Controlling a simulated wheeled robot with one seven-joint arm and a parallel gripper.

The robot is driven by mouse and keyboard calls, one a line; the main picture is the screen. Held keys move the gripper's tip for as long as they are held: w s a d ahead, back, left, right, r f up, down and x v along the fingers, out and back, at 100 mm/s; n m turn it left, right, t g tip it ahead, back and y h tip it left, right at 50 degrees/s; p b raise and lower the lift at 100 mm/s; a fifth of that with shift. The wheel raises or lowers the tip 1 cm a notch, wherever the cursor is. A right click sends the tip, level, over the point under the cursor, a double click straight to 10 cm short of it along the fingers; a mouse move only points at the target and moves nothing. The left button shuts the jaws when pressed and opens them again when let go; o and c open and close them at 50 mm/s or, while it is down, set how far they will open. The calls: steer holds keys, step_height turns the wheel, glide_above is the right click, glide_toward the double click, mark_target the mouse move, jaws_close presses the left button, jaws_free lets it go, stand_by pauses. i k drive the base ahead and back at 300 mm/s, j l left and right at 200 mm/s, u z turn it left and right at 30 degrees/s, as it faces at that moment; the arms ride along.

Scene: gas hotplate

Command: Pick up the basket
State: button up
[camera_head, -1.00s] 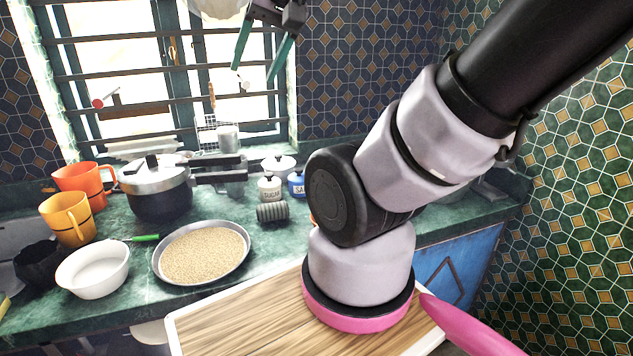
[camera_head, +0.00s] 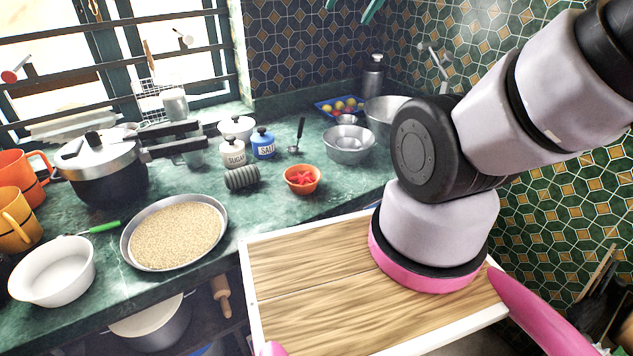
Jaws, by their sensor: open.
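Two things could be the basket, and I cannot tell which one is meant. A wire basket (camera_head: 152,101) stands at the window sill, with utensils and a metal cup by it. A shallow blue basket or tray (camera_head: 325,107) with yellow and red round items sits at the back corner of the counter. My gripper (camera_head: 353,8) shows only as two teal fingertips at the top edge, apart and with nothing seen between them. It appears above the blue one in the picture, not touching either. The rest of the gripper is cut off.
Metal bowls (camera_head: 349,145), an orange bowl (camera_head: 302,180), sugar and salt jars (camera_head: 263,145), a pressure cooker (camera_head: 101,165) and a plate of grain (camera_head: 175,235) crowd the green counter (camera_head: 205,284). A steel flask (camera_head: 373,76) stands in the corner.

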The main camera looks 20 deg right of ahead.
mark_target(302, 179)
steer(key=k+j, duration=0.1)
steer(key=j, duration=0.35)
steer(key=k+j+z, duration=0.1)
steer(key=j, duration=0.3)
steer(key=k+j, duration=0.15)
steer(key=j, duration=0.3)
steer(key=z, duration=0.05)
